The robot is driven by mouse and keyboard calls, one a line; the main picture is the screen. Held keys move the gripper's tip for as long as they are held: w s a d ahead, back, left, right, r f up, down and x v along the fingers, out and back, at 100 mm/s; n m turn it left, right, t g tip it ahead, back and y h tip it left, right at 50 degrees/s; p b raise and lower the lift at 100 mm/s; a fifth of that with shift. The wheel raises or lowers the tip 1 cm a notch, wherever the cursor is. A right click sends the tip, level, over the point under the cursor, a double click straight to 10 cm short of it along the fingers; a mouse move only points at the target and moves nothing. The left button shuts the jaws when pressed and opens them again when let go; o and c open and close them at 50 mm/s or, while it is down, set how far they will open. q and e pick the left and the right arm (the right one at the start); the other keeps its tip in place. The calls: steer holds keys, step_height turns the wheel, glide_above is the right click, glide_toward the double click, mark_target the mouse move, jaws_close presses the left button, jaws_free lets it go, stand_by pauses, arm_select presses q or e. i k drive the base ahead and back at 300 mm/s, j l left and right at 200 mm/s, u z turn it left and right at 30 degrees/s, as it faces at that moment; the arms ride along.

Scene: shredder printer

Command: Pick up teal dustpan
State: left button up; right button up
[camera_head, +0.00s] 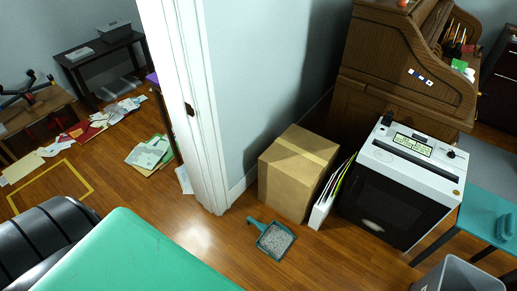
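The teal dustpan (261,243) lies on the wooden floor in front of the cardboard box. Its pan holds a heap of grey bits, and its short handle points up and left toward the door frame. Neither of my grippers shows in the head view, so nothing of mine is seen at the dustpan.
A cardboard box (295,175), white binders (326,205) and a white-topped shredder (400,185) stand behind the dustpan. A grey bin (458,278) and teal table (485,205) are at right. A green surface (135,260) fills the lower left. Floor around the dustpan is clear.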

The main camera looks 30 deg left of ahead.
mark_target(267, 233)
steer(key=u, duration=0.8)
steer(key=i+j+z, duration=0.1)
steer(key=j, duration=0.25)
steer(key=i+j, duration=0.15)
steer(key=j, duration=0.2)
steer(key=i+j+z, duration=0.15)
steer(key=j, duration=0.2)
